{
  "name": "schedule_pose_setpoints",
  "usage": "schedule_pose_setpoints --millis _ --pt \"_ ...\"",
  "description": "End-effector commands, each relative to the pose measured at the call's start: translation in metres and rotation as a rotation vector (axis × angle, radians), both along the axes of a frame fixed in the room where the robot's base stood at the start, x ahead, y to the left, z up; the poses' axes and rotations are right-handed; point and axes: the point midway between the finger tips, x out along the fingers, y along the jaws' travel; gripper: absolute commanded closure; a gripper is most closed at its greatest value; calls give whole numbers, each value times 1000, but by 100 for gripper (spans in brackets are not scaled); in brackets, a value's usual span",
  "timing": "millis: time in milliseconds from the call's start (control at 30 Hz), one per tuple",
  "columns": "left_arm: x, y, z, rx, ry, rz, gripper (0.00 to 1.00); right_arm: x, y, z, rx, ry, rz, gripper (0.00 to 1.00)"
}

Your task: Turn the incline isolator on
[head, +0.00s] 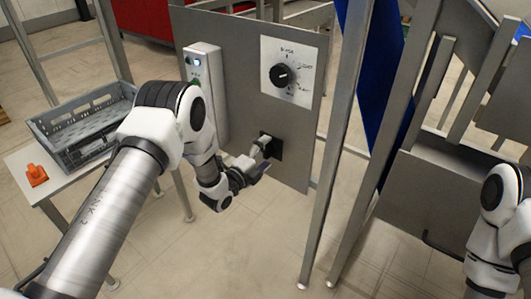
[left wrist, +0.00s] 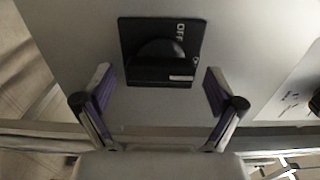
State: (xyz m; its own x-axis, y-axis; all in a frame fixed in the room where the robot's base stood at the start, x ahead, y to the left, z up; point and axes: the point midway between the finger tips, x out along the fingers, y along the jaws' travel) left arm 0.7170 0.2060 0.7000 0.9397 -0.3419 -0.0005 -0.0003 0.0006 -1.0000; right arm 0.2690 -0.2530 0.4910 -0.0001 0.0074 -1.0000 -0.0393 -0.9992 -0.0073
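The incline isolator (head: 276,151) is a black square plate low on the grey panel, partly hidden by my left gripper in the head view. In the left wrist view the isolator (left wrist: 162,50) shows a rounded black knob and the letters OFF on its plate. My left gripper (head: 256,167) is in front of it. In the left wrist view the left gripper (left wrist: 162,92) is open, with purple-padded fingers wide apart on either side below the plate and nothing between them. My right arm shows at the right edge of the head view, but its gripper is not in view.
A rotary selector dial (head: 284,75) on a white plate is above the isolator. A control box (head: 205,90) is on the panel's left. A grey crate (head: 60,118) and an orange object (head: 37,175) are on a side table. Metal posts (head: 343,130) stand right of the panel.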

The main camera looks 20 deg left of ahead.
Motion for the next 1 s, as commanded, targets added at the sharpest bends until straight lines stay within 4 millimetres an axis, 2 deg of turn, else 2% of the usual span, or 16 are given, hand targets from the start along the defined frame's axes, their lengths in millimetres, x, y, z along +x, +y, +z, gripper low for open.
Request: schedule_pose_setpoints --millis 167,267,600,700,800,1000 --pt "-3 1 0 -1 1 1 6 0 0 0 0 0 0 60" --pt "-14 6 -1 -1 3 2 6 0 0 0 0 0 0 60" --pt "-91 34 -1 -3 4 4 6 0 0 0 0 0 0 60" --pt "-106 39 -1 -2 3 2 6 0 0 0 0 0 0 60" --pt "-112 41 0 0 0 0 6 0 0 0 0 0 0 60" --pt "-113 41 0 0 0 0 6 0 0 0 0 0 0 60"
